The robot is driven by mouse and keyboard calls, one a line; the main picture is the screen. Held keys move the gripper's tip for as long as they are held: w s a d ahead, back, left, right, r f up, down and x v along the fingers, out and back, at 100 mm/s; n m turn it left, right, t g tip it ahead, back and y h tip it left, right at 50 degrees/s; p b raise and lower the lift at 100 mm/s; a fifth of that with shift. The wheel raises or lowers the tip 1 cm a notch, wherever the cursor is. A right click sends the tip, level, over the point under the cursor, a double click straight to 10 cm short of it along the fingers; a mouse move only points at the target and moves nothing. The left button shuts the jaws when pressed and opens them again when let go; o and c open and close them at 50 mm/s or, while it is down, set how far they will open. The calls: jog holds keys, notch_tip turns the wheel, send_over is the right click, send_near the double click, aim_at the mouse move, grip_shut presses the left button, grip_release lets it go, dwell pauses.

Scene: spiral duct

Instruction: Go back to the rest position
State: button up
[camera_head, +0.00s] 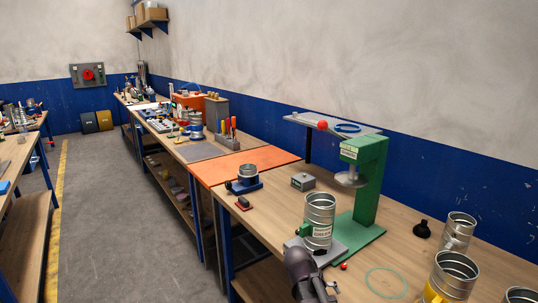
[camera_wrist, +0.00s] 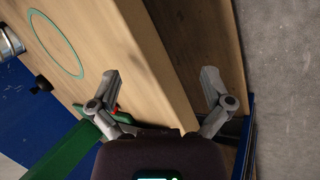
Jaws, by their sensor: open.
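My gripper (camera_wrist: 160,84) is open and empty in the wrist view, its two grey fingers spread apart near the front edge of the wooden workbench. The duct stands upright on a grey plate beside the green press (camera_head: 367,185).
A green ring mark (camera_head: 386,281) lies on bare wood, also in the wrist view (camera_wrist: 57,44). More ducts (camera_head: 457,232) stand at right, near a black knob-like object (camera_head: 422,229). A grey box (camera_head: 303,181) and a blue clamp holder (camera_head: 244,183) stand farther back. The floor aisle (camera_head: 110,220) is clear.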

jog(key=s+m+y+p, duration=0.1)
jog(key=s+y+p, duration=0.1)
jog(key=s+y, duration=0.4)
jog(key=shift+s+m+g, duration=0.3)
jog(key=shift+s+m, duration=0.1)
jog(key=shift+s, duration=0.25)
jog(key=shift+f, duration=0.1)
dwell(0.6)
